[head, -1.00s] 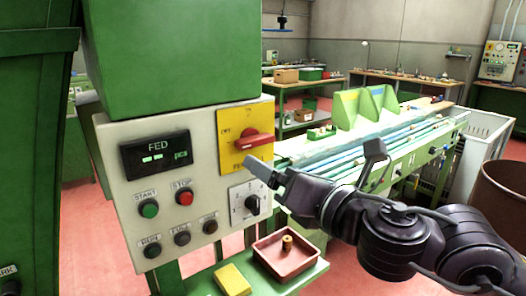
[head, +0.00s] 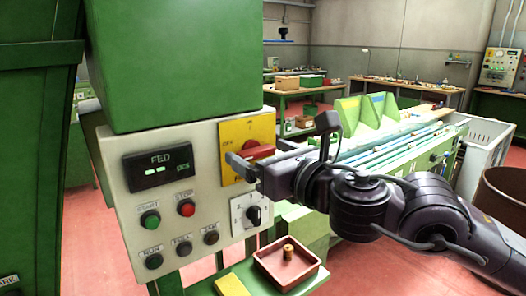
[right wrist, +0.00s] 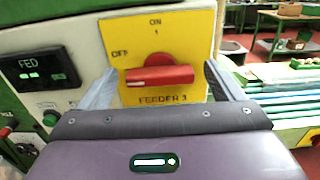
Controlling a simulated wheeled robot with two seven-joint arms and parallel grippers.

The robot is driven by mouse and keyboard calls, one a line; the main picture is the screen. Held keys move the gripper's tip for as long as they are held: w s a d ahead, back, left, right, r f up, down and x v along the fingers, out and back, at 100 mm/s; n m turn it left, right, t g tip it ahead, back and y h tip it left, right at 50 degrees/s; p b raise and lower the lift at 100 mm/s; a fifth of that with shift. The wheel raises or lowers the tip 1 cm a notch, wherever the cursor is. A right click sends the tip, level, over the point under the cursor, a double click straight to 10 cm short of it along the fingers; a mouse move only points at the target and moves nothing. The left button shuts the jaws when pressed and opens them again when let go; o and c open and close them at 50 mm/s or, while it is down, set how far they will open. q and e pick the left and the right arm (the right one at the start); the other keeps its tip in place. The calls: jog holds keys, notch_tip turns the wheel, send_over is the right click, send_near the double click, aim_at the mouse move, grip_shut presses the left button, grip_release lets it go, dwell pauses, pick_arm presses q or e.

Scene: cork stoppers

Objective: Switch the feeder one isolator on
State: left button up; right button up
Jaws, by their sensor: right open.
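The isolator is a red rotary handle (head: 258,150) on a yellow plate (head: 233,130) at the upper right of the control panel. In the right wrist view the handle (right wrist: 160,75) lies horizontal, with OFF at its left and ON above. The plate (right wrist: 190,30) reads FEEDER and a blurred digit that looks like 3. My right gripper (head: 260,160) is open in front of the handle. In the right wrist view its fingers (right wrist: 160,85) stand left and right of the handle, with nothing held. Contact cannot be told. My left gripper is out of view.
The panel (head: 190,240) also has a FED display (head: 158,168), a green start button (head: 150,219), a red stop button (head: 186,208) and a black selector (head: 254,215) below the isolator. A red tray (head: 268,270) holds a cork. A yellow block (head: 232,285) lies beside it.

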jog(key=c, duration=1)
jog(key=shift+f+m, duration=0.1)
jog(key=shift+m, duration=0.2)
jog(key=m, duration=0.2)
jog(key=shift+w+m+b, duration=0.1)
jog(key=shift+m+b, duration=0.2)
jog(key=m, duration=0.3)
jog(key=shift+m, duration=0.3)
jog(key=m+p, duration=0.1)
jog(key=m, duration=0.4)
jog(key=m+p, duration=0.2)
jog(key=m, duration=0.4)
jog(key=shift+d+f, duration=0.1)
jog(key=shift+f, duration=0.05)
